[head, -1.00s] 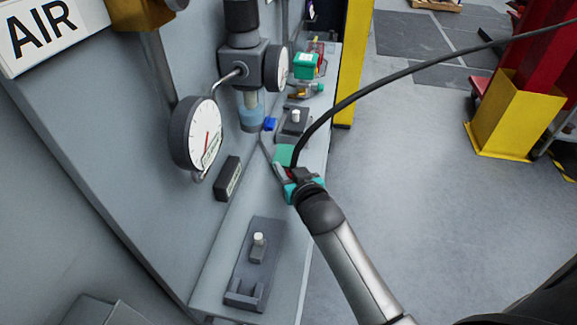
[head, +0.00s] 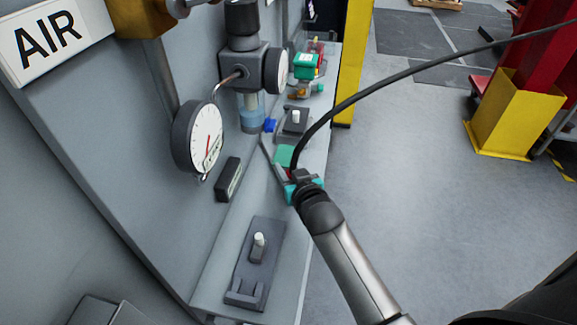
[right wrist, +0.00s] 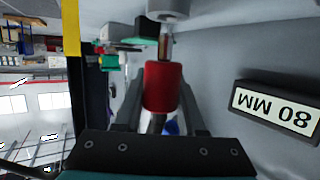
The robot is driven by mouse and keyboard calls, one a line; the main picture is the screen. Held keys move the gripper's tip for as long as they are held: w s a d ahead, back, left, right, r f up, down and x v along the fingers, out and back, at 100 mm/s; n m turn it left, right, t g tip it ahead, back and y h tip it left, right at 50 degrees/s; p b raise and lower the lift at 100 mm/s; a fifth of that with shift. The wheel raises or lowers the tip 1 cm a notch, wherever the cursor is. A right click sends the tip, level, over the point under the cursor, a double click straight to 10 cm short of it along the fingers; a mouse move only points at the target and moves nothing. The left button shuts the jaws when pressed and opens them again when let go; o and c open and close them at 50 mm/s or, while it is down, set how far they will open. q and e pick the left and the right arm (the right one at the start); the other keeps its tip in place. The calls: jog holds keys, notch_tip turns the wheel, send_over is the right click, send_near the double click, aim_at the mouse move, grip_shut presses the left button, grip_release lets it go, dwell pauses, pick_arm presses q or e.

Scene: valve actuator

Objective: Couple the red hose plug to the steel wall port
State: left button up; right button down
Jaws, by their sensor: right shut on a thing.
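My right gripper (head: 286,174) is beside the grey wall, over the narrow shelf. It is shut on the red hose plug (right wrist: 163,88), which sits between the two fingers in the right wrist view. A slim metal tip stands out ahead of the red body and points at a pale steel cylinder (right wrist: 168,7) at the top edge, which looks like the wall port. I cannot tell whether they touch. In the head view the plug is mostly hidden by the gripper, and the port cannot be made out. My left gripper is not in view.
A round gauge (head: 198,136) and a dark label block (head: 228,179), reading 80 MM in the wrist view, are on the wall to the left. A black hose (head: 400,75) arcs up to the right. A grey fixture (head: 257,262) lies nearer on the shelf. Open floor is at right.

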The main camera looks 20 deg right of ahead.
jog(key=shift+f+b, duration=1.05)
jog(key=shift+f, duration=0.6)
jog(key=shift+c, duration=2.1)
grip_release()
jog(key=p+v, duration=0.2)
jog(key=v, duration=1.3)
jog(key=shift+s, duration=0.1)
